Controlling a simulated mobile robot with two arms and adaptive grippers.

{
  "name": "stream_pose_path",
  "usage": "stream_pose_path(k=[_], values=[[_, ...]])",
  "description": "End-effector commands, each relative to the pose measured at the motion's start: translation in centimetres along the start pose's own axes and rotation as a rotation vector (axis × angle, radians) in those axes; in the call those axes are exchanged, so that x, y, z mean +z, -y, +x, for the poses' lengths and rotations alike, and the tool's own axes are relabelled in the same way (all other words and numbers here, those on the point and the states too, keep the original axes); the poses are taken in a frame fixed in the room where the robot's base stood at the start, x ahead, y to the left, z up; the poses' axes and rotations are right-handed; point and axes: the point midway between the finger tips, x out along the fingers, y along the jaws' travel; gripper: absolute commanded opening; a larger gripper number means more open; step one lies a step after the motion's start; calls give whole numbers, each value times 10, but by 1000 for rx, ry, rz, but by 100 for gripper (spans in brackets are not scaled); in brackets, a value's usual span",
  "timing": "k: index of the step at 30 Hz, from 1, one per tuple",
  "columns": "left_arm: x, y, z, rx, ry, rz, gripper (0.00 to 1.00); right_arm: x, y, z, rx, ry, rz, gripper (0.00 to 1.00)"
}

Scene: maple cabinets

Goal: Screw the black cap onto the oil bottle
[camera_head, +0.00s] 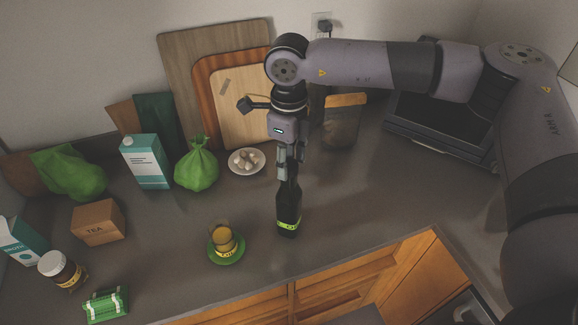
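The oil bottle (289,216) is dark, with a yellow-green label band near its base. My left gripper is not in view.
A glass of yellow drink on a green saucer (228,257) stands left of the bottle. A plate of eggs (246,161), a green bag (197,165) and cutting boards (186,75) are behind. A jar (342,122) stands behind right. The counter right of the bottle is clear.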

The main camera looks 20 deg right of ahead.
Motion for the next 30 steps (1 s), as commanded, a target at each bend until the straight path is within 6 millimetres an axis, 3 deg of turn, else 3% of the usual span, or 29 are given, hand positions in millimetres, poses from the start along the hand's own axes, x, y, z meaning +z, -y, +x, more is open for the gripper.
stream_pose_path(k=[16,30], values=[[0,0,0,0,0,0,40,0,0,0,0,0,1,3],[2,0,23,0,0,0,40,0,0,4,0,0,242,2]])
